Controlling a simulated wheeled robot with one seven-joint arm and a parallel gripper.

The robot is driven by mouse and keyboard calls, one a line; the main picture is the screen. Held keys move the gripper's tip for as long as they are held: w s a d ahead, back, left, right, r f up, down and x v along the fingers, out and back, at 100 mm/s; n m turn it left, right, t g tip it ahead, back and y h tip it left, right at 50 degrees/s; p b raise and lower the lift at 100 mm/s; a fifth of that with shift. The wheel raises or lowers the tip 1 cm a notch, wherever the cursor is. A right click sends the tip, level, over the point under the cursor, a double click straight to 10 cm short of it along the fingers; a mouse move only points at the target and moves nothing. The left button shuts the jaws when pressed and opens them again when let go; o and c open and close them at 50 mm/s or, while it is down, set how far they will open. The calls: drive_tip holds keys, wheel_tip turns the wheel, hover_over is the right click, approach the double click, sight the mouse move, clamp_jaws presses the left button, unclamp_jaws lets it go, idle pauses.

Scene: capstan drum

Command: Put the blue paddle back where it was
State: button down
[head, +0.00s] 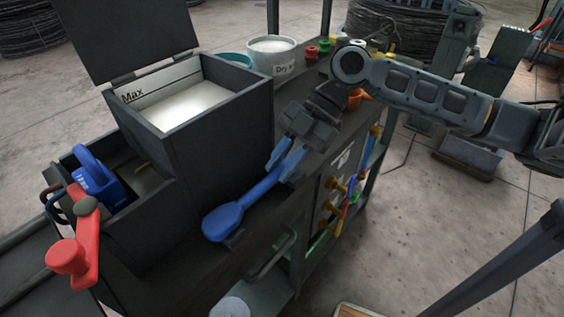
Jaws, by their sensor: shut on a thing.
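The blue paddle (224,221) has a broad rounded end and a straight handle. It lies slantwise over the dark bench top (190,262), with its broad end toward the lower left, close to the bench's front edge. I cannot tell whether the broad end touches the bench. My gripper (284,164) reaches in from the upper right and is shut on the paddle's handle. The fingers partly hide the handle's upper end.
Left of the paddle stands a dark box (235,120) with a raised lid (130,35) and white contents. A red crank (82,240) and a blue handled object (98,180) are at lower left. A white tub (272,50) stands behind. Coloured tools (340,190) hang on the bench's side.

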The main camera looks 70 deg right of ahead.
drive_tip(key=shift+f, duration=0.25)
drive_tip(key=c, duration=1)
unclamp_jaws()
drive_tip(key=shift+r+p, duration=0.35)
drive_tip(key=shift+r, duration=0.1)
drive_tip(key=b+v, duration=0.2)
drive_tip(key=v, duration=1)
drive_tip(key=shift+s, duration=0.1)
